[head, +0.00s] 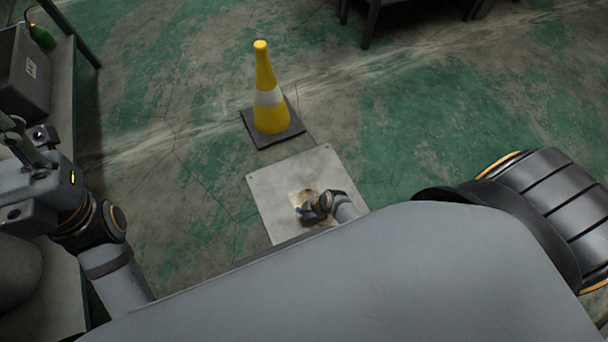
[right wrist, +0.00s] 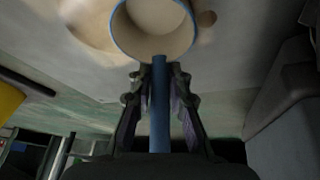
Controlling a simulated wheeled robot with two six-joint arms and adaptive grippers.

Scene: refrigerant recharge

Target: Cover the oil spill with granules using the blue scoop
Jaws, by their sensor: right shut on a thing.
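The blue scoop (right wrist: 159,105) shows in the right wrist view, its handle between the fingers of my right gripper (right wrist: 158,78). Its blue-rimmed cup is at the top of that view, pale beige inside; I cannot tell how much of that is granules. In the head view my right gripper (head: 310,212) is low over the grey plate (head: 275,180) on the floor. A tan patch (head: 298,195) shows on the plate beside it; it also shows in the right wrist view (right wrist: 88,22). Dark oil is not clearly visible. My left gripper (head: 22,140) is at the left edge, its fingertips unclear.
A yellow cone (head: 268,105) with a white band stands on a dark base just behind the plate. A bench (head: 60,100) at the left carries a grey bin (head: 25,75) and a green bottle (head: 42,37). The green floor (head: 430,110) at the right is clear.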

